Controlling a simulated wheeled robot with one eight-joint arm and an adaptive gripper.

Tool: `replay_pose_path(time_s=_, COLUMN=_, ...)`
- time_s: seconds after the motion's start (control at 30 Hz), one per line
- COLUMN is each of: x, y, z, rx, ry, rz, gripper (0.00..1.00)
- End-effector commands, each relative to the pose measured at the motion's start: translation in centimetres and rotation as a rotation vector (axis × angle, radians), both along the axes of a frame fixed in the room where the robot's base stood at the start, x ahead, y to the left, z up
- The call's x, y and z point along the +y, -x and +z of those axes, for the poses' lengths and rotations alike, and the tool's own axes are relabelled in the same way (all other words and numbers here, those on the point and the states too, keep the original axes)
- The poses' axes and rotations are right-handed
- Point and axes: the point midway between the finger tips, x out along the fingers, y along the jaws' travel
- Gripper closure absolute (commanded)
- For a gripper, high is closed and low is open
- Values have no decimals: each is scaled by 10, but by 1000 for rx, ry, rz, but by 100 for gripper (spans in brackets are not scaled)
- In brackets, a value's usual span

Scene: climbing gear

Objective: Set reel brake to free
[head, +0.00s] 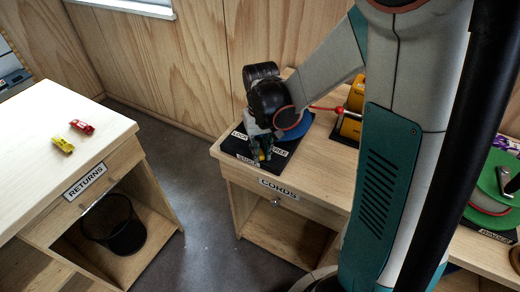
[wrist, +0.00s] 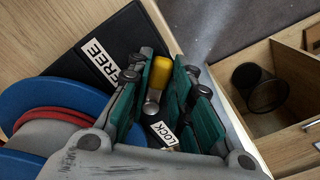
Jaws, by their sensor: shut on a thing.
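The reel brake's black base plate (head: 243,148) lies on the wooden cabinet top, with LOCK at its left and FREE at its right. The plate and FREE label (wrist: 101,60) also show in the wrist view, with the LOCK label (wrist: 163,133) partly covered. My gripper (head: 262,155) reaches down over the plate. In the wrist view its teal-padded fingers (wrist: 160,85) are shut on the brake lever, whose yellow knob (wrist: 162,72) shows between them. The lever's exact angle is hard to tell. The blue reel (wrist: 50,88) with red cord stands beside the gripper, mostly hidden in the head view.
The returns table (head: 55,110) at left holds a red and a yellow small item. A mesh bin (head: 115,228) stands in its lower opening.

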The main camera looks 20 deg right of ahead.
Motion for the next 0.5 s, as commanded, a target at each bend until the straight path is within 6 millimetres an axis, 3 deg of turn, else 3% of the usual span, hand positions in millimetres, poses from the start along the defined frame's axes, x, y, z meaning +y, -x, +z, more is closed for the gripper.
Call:
replay_pose_path(time_s=0.03, x=0, y=0, z=0, rx=0, ry=1, rz=1, gripper=100)
replay_pose_path(time_s=0.07, x=0, y=0, z=0, rx=0, ry=1, rz=1, gripper=73)
replay_pose_path(time_s=0.13, x=0, y=0, z=0, rx=0, ry=1, rz=0, gripper=60)
replay_pose_path(time_s=0.5, x=0, y=0, z=2, rx=0, ry=1, rz=0, gripper=60)
